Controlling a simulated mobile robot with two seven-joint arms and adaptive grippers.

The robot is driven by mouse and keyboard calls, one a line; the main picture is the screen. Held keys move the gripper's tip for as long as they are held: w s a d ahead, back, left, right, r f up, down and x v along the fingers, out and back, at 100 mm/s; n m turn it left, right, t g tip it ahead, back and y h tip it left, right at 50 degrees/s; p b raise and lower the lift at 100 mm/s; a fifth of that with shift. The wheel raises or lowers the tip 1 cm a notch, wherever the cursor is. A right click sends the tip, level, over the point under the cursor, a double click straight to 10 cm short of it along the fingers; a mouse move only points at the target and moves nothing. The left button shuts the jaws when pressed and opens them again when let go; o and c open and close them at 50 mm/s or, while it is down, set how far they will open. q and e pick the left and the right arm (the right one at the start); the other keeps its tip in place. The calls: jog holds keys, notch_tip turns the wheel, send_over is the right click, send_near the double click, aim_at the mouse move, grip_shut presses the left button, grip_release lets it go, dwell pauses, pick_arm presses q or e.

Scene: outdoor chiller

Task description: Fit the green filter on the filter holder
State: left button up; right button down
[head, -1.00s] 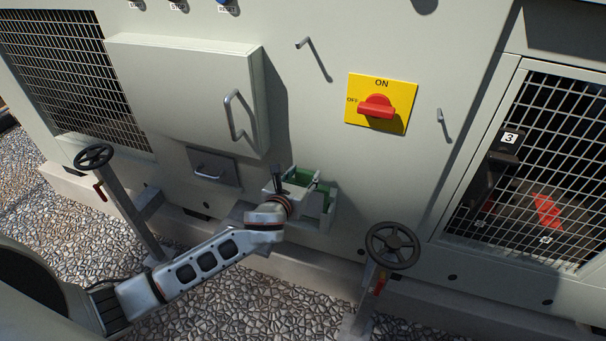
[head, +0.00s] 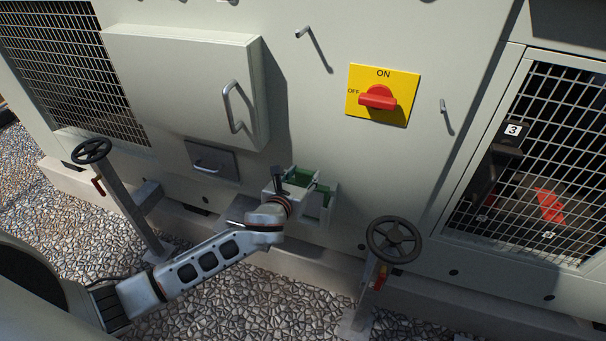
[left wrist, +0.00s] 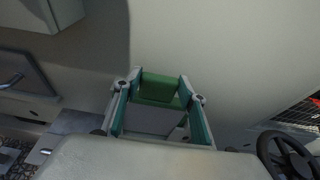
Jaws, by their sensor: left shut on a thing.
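My left gripper (head: 296,190) is in front of the chiller's grey wall, low and near the middle of the head view. It is shut on the green filter (left wrist: 159,88), a green block that shows between the fingertips in the left wrist view. In the head view green (head: 300,177) shows between the fingers. The pale filter holder (head: 328,212) juts from the wall right beside the gripper and is partly hidden by it. I cannot tell whether the filter touches or sits in the holder. My right gripper is in neither view.
Handwheels on posts stand left (head: 92,151) and right (head: 394,240) of my arm. A box with a handle (head: 185,85) juts out at upper left. A small handled drawer (head: 212,165) is left of the gripper. A red switch (head: 378,97) is above right.

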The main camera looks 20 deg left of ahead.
pick_arm(q)
jog(key=shift+f+b, duration=0.3)
jog(key=shift+f, duration=0.5)
jog(key=o, duration=1.7)
jog(key=shift+c, duration=0.2)
jog(key=o, duration=0.5)
